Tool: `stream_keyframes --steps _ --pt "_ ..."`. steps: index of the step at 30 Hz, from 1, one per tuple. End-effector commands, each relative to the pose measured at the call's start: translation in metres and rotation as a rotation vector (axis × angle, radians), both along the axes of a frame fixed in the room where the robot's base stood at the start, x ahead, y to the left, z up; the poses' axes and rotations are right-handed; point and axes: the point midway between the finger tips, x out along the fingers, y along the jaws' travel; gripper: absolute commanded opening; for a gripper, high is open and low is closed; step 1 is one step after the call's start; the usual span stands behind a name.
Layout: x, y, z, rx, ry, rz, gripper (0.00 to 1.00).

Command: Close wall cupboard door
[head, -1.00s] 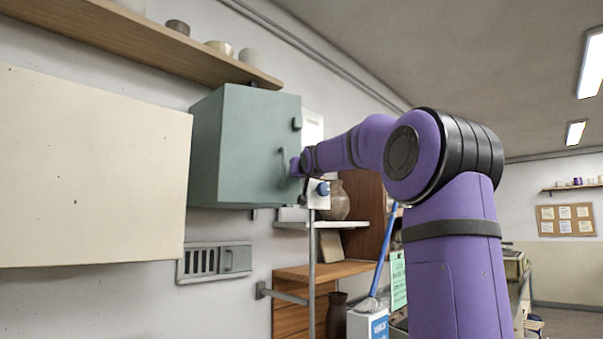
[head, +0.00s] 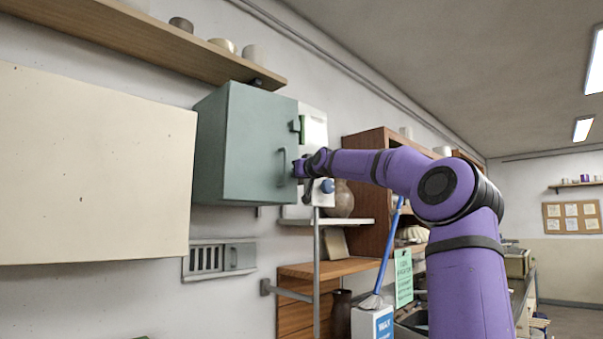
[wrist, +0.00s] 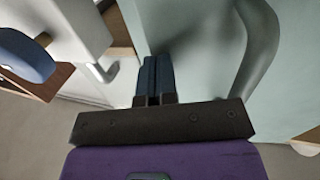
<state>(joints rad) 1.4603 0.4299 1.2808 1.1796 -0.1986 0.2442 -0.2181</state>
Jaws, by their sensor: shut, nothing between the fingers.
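The grey-green wall cupboard (head: 211,148) hangs left of centre in the head view. Its door (head: 258,130) covers the front, and I see no interior; whether it sits fully flush I cannot tell. The door carries a bar handle (head: 282,167), and a green latch piece (head: 300,127) shows at its right edge. My gripper (head: 299,168) is at the door's right edge, beside the handle. In the wrist view my gripper's dark blue fingers (wrist: 152,78) are together and empty, in front of the pale green door, with the handle (wrist: 258,50) to their right. Contact is unclear.
A white wall box with a blue knob (head: 327,186) is just right of my gripper. A cream cupboard (head: 90,165) is at the left. A wooden shelf (head: 180,55) with pots runs above. Below are a small shelf with a vase (head: 340,200) and a blue-handled mop (head: 389,250).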

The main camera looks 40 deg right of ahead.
Motion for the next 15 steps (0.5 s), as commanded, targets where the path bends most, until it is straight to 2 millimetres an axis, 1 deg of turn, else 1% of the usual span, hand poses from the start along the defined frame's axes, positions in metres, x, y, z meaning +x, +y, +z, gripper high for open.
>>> stream_keyframes --steps 6,15 --pt "0.018 -0.006 -0.001 0.007 -0.003 0.085 0.00" --pt "0.036 -0.009 0.000 0.004 -0.003 0.236 0.00"
